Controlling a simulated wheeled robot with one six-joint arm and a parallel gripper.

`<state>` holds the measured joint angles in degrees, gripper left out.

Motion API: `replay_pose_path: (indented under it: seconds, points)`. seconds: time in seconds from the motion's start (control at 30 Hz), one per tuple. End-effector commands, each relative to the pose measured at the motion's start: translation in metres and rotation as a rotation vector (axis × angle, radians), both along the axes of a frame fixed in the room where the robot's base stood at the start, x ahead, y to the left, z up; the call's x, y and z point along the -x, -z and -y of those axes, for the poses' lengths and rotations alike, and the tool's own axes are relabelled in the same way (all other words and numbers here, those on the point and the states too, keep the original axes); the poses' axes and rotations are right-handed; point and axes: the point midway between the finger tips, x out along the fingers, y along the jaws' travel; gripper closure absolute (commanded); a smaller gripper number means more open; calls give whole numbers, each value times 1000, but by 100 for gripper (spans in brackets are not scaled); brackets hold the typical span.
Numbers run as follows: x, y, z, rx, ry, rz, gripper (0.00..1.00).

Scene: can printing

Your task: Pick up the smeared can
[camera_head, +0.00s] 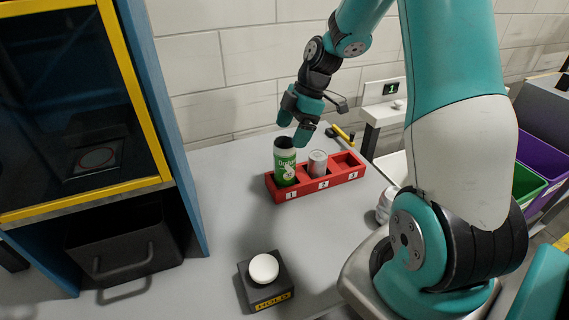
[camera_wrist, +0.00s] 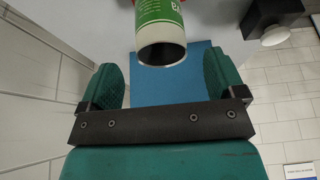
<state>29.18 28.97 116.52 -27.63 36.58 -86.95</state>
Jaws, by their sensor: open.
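A green can (camera_head: 285,163) with white lettering and a white figure stands upright in slot 1 of the red rack (camera_head: 325,189). A plain silver can (camera_head: 317,164) stands in slot 2; slot 3 is empty. I cannot make out a smear on either can. My gripper (camera_head: 297,125) is open and empty, close above and behind the green can. The wrist view shows my gripper's (camera_wrist: 165,80) two teal fingers spread apart, with the can not between the pads.
A black box with a white button (camera_head: 264,268), labelled HOLD, stands in front. A blue and yellow cabinet (camera_head: 120,100) with a dark bin (camera_head: 122,247) stands left. A yellow-handled tool (camera_head: 341,133) lies behind the rack.

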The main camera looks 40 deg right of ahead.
Motion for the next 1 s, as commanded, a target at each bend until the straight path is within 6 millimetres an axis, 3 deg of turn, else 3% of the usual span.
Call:
replay_pose_path:
  seconds: [0.27, 0.53, 0.8, 0.83, 1.0]
  points:
    - [-2, 19, -10, -1, 0, -3, 11]
    - [-5, 54, -25, -1, 0, -2, 11]
    - [-6, 60, -26, 1, 2, 1, 11]
    - [-6, 60, -26, 1, 2, 1, 14]
    - [-6, 60, -26, 1, 1, 0, 53]
